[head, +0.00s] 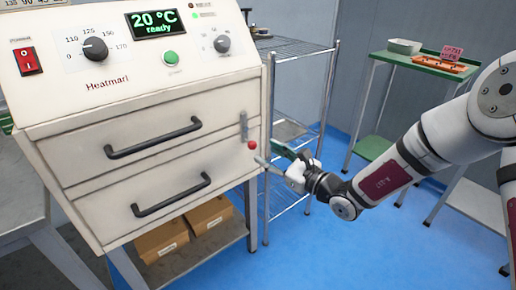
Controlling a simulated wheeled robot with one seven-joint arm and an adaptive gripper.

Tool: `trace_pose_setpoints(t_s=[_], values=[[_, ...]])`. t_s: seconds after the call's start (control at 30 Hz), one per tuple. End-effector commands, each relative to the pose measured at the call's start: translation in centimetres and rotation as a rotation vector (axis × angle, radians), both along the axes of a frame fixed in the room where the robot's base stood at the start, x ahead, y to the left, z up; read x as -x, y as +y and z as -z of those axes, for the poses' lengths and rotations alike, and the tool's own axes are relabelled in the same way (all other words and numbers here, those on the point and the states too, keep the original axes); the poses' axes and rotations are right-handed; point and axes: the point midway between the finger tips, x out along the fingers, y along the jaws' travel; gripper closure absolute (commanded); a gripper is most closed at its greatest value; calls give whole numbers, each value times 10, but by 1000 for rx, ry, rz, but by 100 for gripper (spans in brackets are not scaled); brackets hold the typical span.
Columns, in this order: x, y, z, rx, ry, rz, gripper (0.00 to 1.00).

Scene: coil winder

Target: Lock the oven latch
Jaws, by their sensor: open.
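The oven (50,120) is a cream cabinet with a lit display reading 20 °C, ready. It has two drawer fronts with black bar handles, and both look closed. The oven latch (245,127) is a small grey lever with a red knob (252,145) at its lower end, on the right edge of the front. The lever points down. My gripper (272,158) is open and empty, just below and to the right of the red knob. One finger reaches close to the oven front; I cannot tell whether it touches.
A wire rack (297,47) stands right of the oven, behind my gripper. A green-topped cart (425,64) with a box and an orange tray stands further right. Cardboard boxes (163,240) lie on the shelf under the oven. Blue floor (325,240) is open below my arm.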

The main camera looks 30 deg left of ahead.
Motion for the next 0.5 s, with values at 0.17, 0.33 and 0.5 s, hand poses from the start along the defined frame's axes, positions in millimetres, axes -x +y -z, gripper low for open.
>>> trace_pose_setpoints(t_s=[0.17, 0.33, 0.5], values=[[8, -30, 0, 1, 1, 2, 56], [12, -43, -1, 0, 0, 1, 56], [13, -46, -1, 0, 0, 0, 56]])
